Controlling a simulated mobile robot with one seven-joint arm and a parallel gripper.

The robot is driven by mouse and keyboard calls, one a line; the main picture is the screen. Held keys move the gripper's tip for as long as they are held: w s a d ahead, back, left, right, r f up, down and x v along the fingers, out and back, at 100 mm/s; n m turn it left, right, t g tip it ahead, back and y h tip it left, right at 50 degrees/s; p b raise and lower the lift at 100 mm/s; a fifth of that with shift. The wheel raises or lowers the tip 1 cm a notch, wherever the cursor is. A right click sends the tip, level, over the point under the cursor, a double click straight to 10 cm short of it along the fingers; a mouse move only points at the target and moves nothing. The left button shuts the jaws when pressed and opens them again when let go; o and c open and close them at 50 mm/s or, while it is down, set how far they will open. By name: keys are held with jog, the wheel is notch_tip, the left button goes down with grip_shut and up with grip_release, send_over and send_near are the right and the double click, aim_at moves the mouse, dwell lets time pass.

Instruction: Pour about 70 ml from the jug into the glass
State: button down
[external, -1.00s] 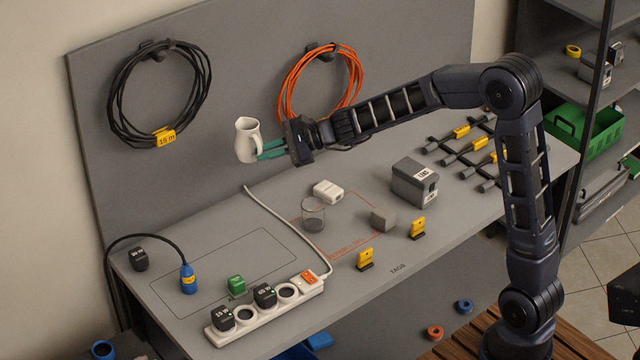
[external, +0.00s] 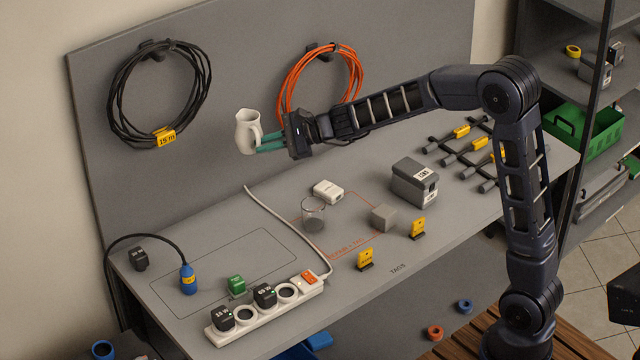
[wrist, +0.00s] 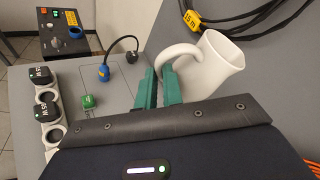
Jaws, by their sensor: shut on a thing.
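The white jug (external: 246,131) is held in the air above the back of the bench, in front of the grey back panel. My gripper (external: 268,142) is shut on the jug's handle, to the right of its body. In the wrist view the green fingers (wrist: 159,88) close on the jug's handle, and the jug (wrist: 212,68) shows its open top toward the upper right. It looks slightly tilted in the external view. The clear glass (external: 313,213) stands upright on the bench, below and to the right of the jug. Its dark look makes any contents hard to tell.
A white box (external: 327,191) and a grey block (external: 383,217) stand near the glass. A power strip (external: 266,310) with plugs lies at the front left, its white cable curving left of the glass. A grey case (external: 414,183) and yellow tags (external: 365,259) are to the right.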

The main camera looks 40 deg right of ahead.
jog(key=d+f+m+t+h, duration=0.1)
jog(key=f+m+t+h, duration=0.1)
jog(key=f, duration=0.6)
jog(key=d+f+m+t+h, duration=0.2)
jog(key=f, duration=0.7)
jog(key=shift+s+d+f+m+h, duration=0.2)
jog(key=shift+d+f+m+h, duration=0.05)
jog(key=shift+m+h, duration=0.05)
jog(key=shift+s, duration=0.1)
jog(key=s+a+r+m+h, duration=0.1)
jog(key=s+r, duration=0.3)
jog(key=r, duration=0.4)
jog(key=s+a+r+m+t+h, duration=0.1)
jog(key=s+r+h, duration=0.15)
jog(key=r, duration=0.55)
jog(key=s+a+r+m+h, duration=0.1)
jog(key=s+r, duration=0.3)
jog(key=r, duration=0.3)
notch_tip(320, 180, down, 33)
jog(key=shift+d+f, duration=0.1)
dwell(0.6)
jog(key=shift+d+m+y, duration=0.15)
jog(key=shift+m+y, duration=0.15)
jog(key=shift+y, duration=0.05)
